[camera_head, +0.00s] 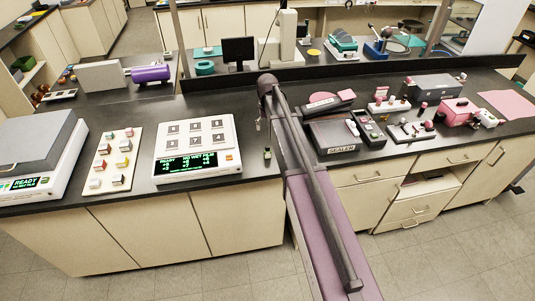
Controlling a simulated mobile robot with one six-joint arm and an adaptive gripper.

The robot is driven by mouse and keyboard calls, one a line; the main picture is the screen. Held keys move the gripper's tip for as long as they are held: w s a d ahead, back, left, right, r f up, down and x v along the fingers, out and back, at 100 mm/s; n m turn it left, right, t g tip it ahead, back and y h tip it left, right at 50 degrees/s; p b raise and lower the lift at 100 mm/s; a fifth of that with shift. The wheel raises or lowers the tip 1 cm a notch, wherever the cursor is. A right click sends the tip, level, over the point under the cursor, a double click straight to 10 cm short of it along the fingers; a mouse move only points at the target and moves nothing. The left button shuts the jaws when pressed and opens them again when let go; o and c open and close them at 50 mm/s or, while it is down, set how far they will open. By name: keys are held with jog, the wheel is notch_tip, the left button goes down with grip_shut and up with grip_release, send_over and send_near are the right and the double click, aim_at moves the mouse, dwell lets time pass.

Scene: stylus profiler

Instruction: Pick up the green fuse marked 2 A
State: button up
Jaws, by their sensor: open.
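A small dark green piece (267,154) stands on the black counter near its front edge, just left of my arm. It looks like the green fuse, but no 2 A marking can be read at this size. My arm reaches over the counter, and its dark wrist is above and behind the green piece. My gripper (259,122) shows only as a small part below the wrist, pointing down. It is open and apart from the green piece, with nothing seen in it. The rest of the gripper is hidden by the arm.
Left of the green piece is a white instrument (195,149) with a lit green display. A board of coloured blocks (115,160) lies farther left. Right of my arm stand a dark sealer (334,136) and small racks. A low black ledge (420,68) runs behind.

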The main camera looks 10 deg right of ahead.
aim_at(268, 147)
jog(key=shift+f, duration=0.15)
notch_tip(268, 147, down, 8)
jog(key=b, duration=0.8)
jog(key=shift+f+b, duration=0.2)
jog(key=shift+b, duration=0.1)
jog(key=shift+s+f+b, duration=0.15)
jog(key=shift+f+b, duration=2.45)
grip_shut()
jog(key=shift+r, duration=0.2)
notch_tip(268, 147, up, 4)
jog(key=p, duration=0.4)
jog(key=shift+f, duration=0.2)
jog(key=s+r+p, duration=0.1)
jog(key=s, duration=1.5)
